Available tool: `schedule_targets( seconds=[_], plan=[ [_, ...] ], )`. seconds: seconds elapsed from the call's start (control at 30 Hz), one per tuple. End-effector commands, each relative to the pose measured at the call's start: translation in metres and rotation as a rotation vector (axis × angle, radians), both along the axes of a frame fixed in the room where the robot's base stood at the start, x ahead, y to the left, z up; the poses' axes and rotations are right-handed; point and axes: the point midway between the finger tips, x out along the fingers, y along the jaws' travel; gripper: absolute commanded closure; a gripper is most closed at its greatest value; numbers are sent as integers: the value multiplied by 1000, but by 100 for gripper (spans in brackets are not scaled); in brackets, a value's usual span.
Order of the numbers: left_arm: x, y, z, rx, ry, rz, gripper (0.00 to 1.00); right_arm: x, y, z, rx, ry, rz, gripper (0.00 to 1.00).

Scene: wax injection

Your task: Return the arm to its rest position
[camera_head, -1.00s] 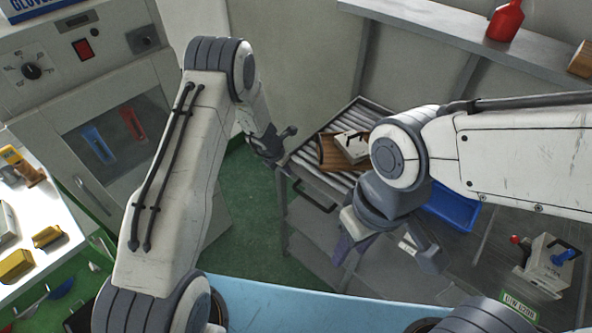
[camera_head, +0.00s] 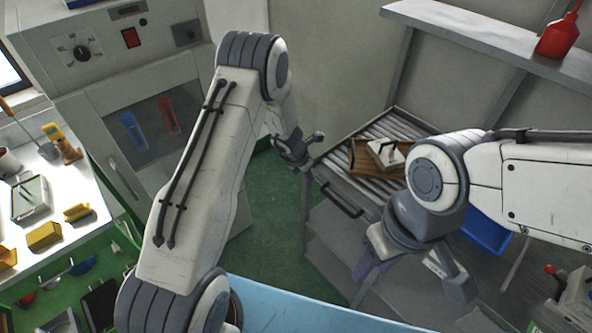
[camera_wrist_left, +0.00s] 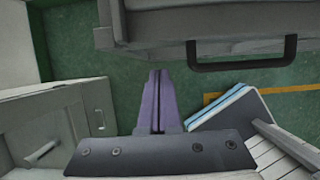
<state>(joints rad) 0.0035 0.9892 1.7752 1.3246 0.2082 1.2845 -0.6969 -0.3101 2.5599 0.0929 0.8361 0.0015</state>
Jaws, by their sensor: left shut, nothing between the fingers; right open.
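My left arm reaches up from the lower left of the head view. Its gripper (camera_head: 298,150) hangs near the left end of the roller table. In the left wrist view the purple fingers of this gripper (camera_wrist_left: 157,95) are shut together with nothing between them, above the green floor. My right arm comes in from the right, and its gripper (camera_head: 412,275) is open and empty, pointing down in front of the table. The right arm hides part of the table behind it.
A roller table (camera_head: 336,165) carries a wooden tray (camera_head: 361,160) with a pale block (camera_head: 385,155). A blue bin (camera_head: 487,233) sits right of it. A grey machine (camera_head: 105,80) and a workbench with tools (camera_head: 60,195) stand left. A red bottle (camera_head: 558,38) stands on a shelf.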

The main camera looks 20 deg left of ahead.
Motion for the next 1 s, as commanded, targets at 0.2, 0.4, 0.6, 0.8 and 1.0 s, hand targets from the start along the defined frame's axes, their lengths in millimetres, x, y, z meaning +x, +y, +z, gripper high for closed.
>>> schedule_targets(
  seconds=[0.2, 0.4, 0.6, 0.8, 1.0],
  plan=[
    [-17, 7, 48, 1, -2, -7, 100, 0, 0, 6, 0, 0, 0, 56],
    [-29, 13, 80, 0, 2, -8, 100, 0, 0, 14, 0, 0, 0, 56],
    [-34, 16, 91, 1, 3, -8, 100, 0, 0, 16, 0, 0, -1, 56],
    [-36, 12, 96, 4, -2, -41, 100, 0, 0, 15, 0, 0, -1, 56],
    [-71, -55, 145, 72, -89, -546, 100, 0, 0, 11, 0, 0, -1, 56]
  ],
)
